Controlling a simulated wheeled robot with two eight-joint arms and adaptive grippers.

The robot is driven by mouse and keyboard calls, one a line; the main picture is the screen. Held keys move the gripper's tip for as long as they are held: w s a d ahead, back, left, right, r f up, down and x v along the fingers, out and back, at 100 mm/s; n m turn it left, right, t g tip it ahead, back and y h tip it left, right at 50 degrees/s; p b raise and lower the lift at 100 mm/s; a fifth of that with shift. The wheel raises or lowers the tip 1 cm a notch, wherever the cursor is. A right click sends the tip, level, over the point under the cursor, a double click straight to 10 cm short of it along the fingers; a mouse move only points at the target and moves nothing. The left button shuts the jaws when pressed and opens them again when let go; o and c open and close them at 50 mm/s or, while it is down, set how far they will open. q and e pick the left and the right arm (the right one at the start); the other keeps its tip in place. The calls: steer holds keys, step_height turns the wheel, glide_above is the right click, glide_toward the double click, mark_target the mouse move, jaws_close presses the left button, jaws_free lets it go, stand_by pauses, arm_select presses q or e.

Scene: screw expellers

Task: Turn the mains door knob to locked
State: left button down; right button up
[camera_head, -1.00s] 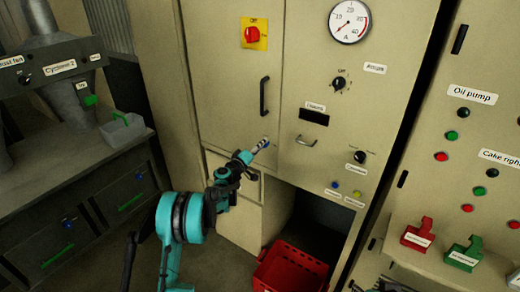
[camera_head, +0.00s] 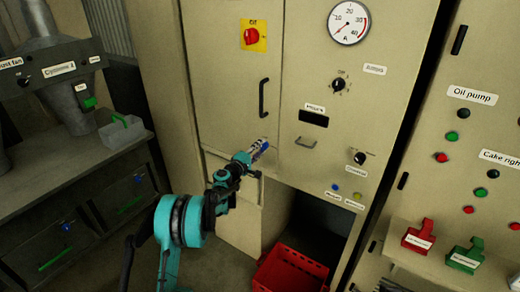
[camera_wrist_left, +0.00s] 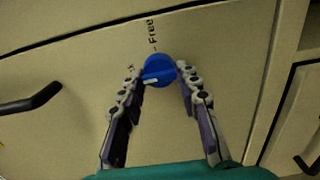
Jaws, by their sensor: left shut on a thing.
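The blue round door knob (camera_wrist_left: 160,70) sits on the beige cabinet door, between the two fingers of my left gripper (camera_wrist_left: 160,74) in the left wrist view. The fingers are shut on it, one on each side. A white mark on the knob points left and slightly down. The word "Free" (camera_wrist_left: 151,31) is printed above the knob; another printed mark at its left is mostly hidden by a finger. In the head view my left gripper (camera_head: 258,150) reaches the lower right of the mains door (camera_head: 225,85), covering most of the knob. My right gripper is not in view.
A black door handle (camera_head: 263,97) stands out above the gripper; it also shows in the left wrist view (camera_wrist_left: 32,100). A red rotary switch (camera_head: 251,36) on a yellow plate is higher up. A red crate (camera_head: 290,270) stands in the opening below.

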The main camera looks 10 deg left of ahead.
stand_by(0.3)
arm_select(q)
steer(key=c, duration=1.1)
jaws_free()
steer(key=v, duration=1.2)
